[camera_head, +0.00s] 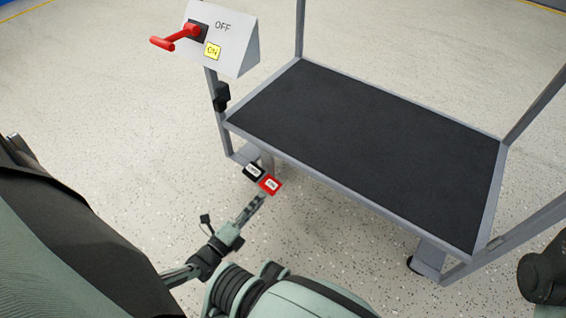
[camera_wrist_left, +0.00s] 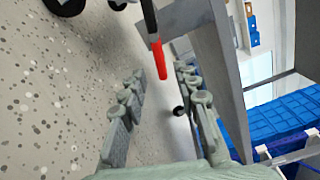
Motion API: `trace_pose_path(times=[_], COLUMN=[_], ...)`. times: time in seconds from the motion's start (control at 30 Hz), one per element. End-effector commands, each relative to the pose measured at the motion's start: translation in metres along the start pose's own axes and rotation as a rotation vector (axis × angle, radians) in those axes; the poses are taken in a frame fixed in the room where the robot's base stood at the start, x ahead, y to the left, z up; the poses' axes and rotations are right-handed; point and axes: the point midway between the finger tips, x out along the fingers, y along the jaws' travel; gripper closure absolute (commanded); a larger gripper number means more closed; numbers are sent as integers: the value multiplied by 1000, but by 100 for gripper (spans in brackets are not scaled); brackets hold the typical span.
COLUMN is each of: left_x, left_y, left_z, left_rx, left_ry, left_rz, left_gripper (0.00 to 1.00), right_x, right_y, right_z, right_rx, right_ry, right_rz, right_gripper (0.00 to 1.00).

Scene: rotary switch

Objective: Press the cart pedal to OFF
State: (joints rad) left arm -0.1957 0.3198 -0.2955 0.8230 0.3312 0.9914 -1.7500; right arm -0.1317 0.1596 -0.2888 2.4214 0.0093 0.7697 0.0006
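The cart pedal is two small plates at the cart's near left corner, a black plate (camera_head: 254,171) and a red plate (camera_head: 270,184), each with a white label too small to read surely. My left gripper (camera_head: 260,202) is just in front of the red plate, close to it; contact cannot be told. The wrist view shows its fingers (camera_wrist_left: 158,72) spread and empty, with the red plate (camera_wrist_left: 159,60) edge-on ahead between the tips.
The cart has a dark platform (camera_head: 370,145) with a grey frame. A grey switch box (camera_head: 236,42) with OFF and ON labels and a red handle (camera_head: 175,38) stands at its left. Speckled floor around the cart is clear. Blue bins (camera_wrist_left: 275,118) show in the wrist view.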

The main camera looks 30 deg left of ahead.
Motion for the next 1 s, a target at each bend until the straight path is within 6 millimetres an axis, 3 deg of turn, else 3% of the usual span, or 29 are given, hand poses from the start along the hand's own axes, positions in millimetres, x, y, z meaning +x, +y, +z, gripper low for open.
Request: trace_pose_path(times=[0.5,0.87,1.0], left_x=[70,76,76], left_y=[1,0,0], left_z=[0,0,0], left_rx=[0,1,1], left_ry=[0,0,0], left_rz=[-2,0,0], left_gripper=[69,69,85], right_x=[1,2,2], right_y=[-3,-3,-3], right_z=[1,2,2], right_rx=[-12,-13,-14], right_ry=[28,28,28], right_rz=[-39,-43,-43], right_gripper=[60,60,60])
